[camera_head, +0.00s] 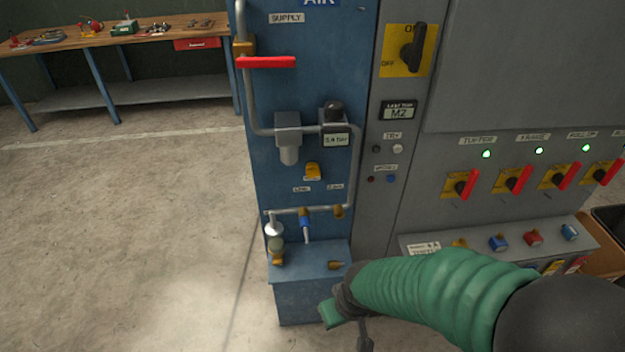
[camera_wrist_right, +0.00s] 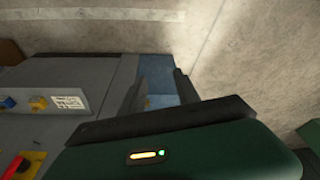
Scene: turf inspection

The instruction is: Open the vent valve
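The blue air panel (camera_head: 315,110) stands in the middle of the head view. A red-handled valve (camera_head: 266,62) sits under its supply label, with the handle lying level. A small yellow fitting (camera_head: 312,171) is lower on the panel, above two labels too blurred to read. I cannot tell which part is the vent valve. My right gripper (camera_head: 355,320) is low, in front and right of the panel's blue base box (camera_head: 300,280). In the right wrist view my right gripper (camera_wrist_right: 158,85) has its two dark fingers apart, with nothing seen between them. My left gripper is not in view.
A grey cabinet (camera_head: 510,150) with red-handled switches and a row of coloured connectors stands right of the panel. A workbench (camera_head: 110,35) with tools is at the far left. The concrete floor (camera_head: 110,240) left of the panel is clear.

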